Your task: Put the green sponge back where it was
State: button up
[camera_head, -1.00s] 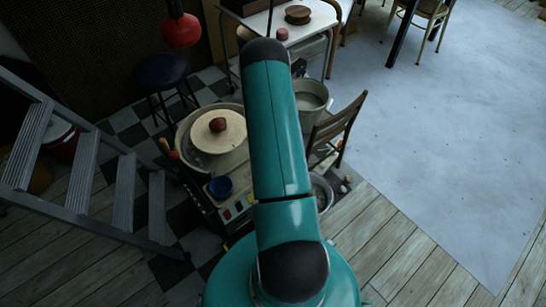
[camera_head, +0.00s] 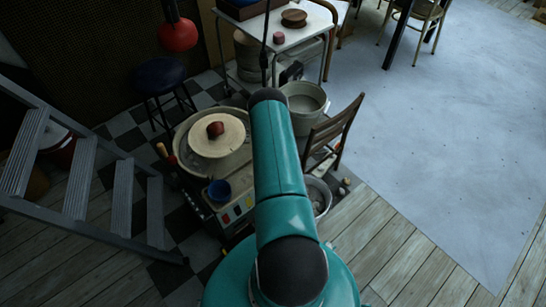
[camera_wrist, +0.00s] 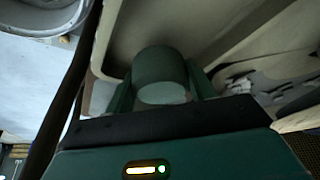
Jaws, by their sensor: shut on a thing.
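The green sponge (camera_wrist: 162,66) is a dull green, rounded cylinder in the wrist view, with a paler end facing the camera. My gripper (camera_wrist: 161,84) is shut on it, with one dark green finger at each side. A broad pale surface lies behind the sponge; whether they touch I cannot tell. In the head view my teal arm reaches up the middle of the picture, and the sponge cannot be made out there.
A pottery wheel (camera_head: 232,165) with a reddish lump (camera_head: 215,129) and a blue cup (camera_head: 219,189) stand left of my arm. Behind are a white table (camera_head: 254,30) and a grey bucket (camera_head: 305,121). A wooden chair (camera_head: 335,127) is at right, a ladder (camera_head: 122,200) at left.

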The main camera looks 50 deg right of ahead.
jog(key=shift+f, duration=0.9)
jog(key=shift+f, duration=0.15)
jog(key=o, duration=0.6)
